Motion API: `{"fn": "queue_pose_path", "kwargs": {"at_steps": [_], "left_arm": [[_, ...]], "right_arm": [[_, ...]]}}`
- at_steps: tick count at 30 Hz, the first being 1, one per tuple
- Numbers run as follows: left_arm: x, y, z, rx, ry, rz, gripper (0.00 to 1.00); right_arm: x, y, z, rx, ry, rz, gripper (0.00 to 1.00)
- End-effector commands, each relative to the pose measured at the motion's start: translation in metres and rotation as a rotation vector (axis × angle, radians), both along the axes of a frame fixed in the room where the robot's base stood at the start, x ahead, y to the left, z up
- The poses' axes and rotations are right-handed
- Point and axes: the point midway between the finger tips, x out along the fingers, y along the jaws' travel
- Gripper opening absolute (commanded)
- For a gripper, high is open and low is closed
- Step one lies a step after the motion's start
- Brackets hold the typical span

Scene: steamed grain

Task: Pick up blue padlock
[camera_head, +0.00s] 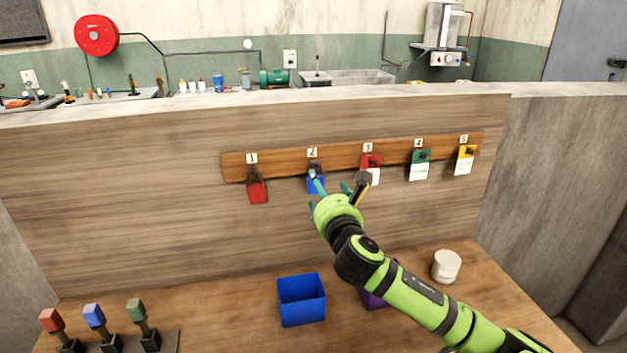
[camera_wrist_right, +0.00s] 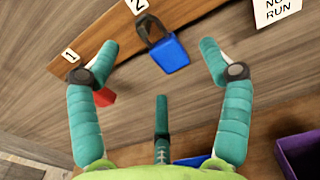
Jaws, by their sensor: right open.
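The blue padlock (camera_head: 316,185) hangs from hook 2 on the wooden board, partly hidden behind my right gripper in the head view. In the right wrist view the blue padlock (camera_wrist_right: 169,53) shows its blue body and dark shackle, upright but tilted in the picture. My right gripper (camera_wrist_right: 154,80) is open and empty. Its teal fingers are spread on both sides of the padlock and below it, apart from it. In the head view the right gripper (camera_head: 327,190) is in front of the board near hook 2. My left gripper is not in view.
The numbered board (camera_head: 335,162) also holds a red padlock (camera_head: 257,188) on hook 1 and tags on hooks 3 to 5. Below stand a blue bin (camera_head: 302,300), a purple bin (camera_wrist_right: 300,150) and a white jar (camera_head: 446,266). Coloured-top levers (camera_head: 94,317) stand at the front left.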

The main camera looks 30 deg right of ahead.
Motion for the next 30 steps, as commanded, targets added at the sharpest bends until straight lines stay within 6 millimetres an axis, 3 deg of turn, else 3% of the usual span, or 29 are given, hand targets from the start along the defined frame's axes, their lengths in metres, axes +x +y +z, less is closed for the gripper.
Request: {"fn": "queue_pose_path", "kwargs": {"at_steps": [8, 18, 27, 28, 30], "left_arm": [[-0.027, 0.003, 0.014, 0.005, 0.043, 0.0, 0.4], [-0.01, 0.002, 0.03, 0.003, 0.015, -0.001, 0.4], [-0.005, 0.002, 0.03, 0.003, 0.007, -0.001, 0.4], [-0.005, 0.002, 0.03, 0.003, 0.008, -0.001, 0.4], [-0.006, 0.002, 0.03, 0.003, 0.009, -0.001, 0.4]], "right_arm": [[0.025, -0.003, 0.003, 0.007, 0.001, -0.001, 0.79], [0.063, -0.008, 0.003, 0.006, 0.0, 0.0, 0.79], [0.066, -0.009, 0.001, 0.006, 0.0, 0.001, 0.79], [0.066, -0.009, 0.001, 0.006, 0.0, 0.001, 0.71], [0.066, -0.009, 0.001, 0.006, 0.0, 0.001, 0.43]]}}
